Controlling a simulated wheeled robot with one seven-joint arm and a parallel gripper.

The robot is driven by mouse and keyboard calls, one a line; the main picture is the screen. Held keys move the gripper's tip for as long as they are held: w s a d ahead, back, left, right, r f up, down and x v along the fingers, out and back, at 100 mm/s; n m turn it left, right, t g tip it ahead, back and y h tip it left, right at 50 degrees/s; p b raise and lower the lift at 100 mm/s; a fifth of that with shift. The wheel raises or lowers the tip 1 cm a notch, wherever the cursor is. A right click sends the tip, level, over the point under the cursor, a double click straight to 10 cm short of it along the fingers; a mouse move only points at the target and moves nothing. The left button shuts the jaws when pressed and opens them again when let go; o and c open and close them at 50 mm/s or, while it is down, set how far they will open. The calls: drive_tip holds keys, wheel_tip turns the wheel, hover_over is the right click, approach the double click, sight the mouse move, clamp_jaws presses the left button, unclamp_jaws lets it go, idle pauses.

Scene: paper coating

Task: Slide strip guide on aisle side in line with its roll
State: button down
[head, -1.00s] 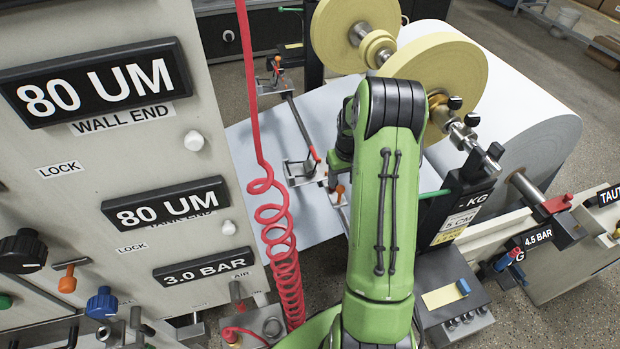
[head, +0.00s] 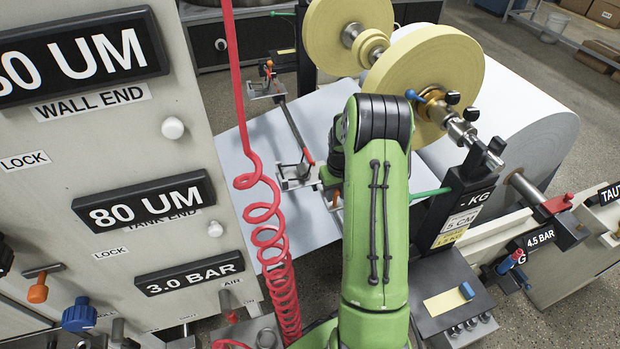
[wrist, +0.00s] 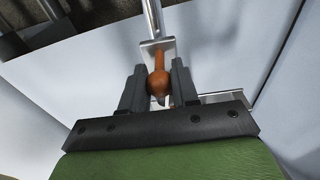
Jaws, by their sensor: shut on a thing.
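In the wrist view, my gripper (wrist: 158,85) is shut on an orange knob (wrist: 159,80) of a strip guide, one dark finger on each side. A metal bracket (wrist: 151,47) and rod (wrist: 153,16) extend beyond it. In the head view, the near guide's metal plates (head: 294,183) and orange knob (head: 336,198) show beside my arm, which hides most of the gripper. A second guide (head: 266,87) sits at the rod's far end. Two yellow strip rolls, one far (head: 330,35) and one near (head: 440,75), stand on a shaft. Whether the held guide lines up with the near roll cannot be told.
A pale sheet (head: 235,165) lies beneath the guides, leading to a large white roll (head: 545,150). A red coiled hose (head: 270,235) hangs left of my arm. A labelled panel (head: 190,240) stands at left, a black scale post (head: 455,215) at right.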

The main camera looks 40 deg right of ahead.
drive_tip(key=shift+s+a+b, duration=0.2)
drive_tip(key=shift+s+a, duration=0.25)
drive_tip(key=shift+s, duration=1.1)
drive_tip(key=shift+s+a+b, duration=0.2)
drive_tip(key=shift+s+a, duration=0.25)
drive_tip(key=shift+s, duration=1.15)
drive_tip(key=shift+s+a+b, duration=0.2)
drive_tip(key=shift+s+a, duration=0.25)
drive_tip(key=shift+s, duration=1.1)
drive_tip(key=c, duration=0.8)
unclamp_jaws()
drive_tip(key=shift+c, duration=0.2)
wheel_tip(320, 180, up, 20)
drive_tip(key=s+p, duration=0.2)
drive_tip(key=p, duration=0.7)
drive_tip(key=shift+a, duration=0.3)
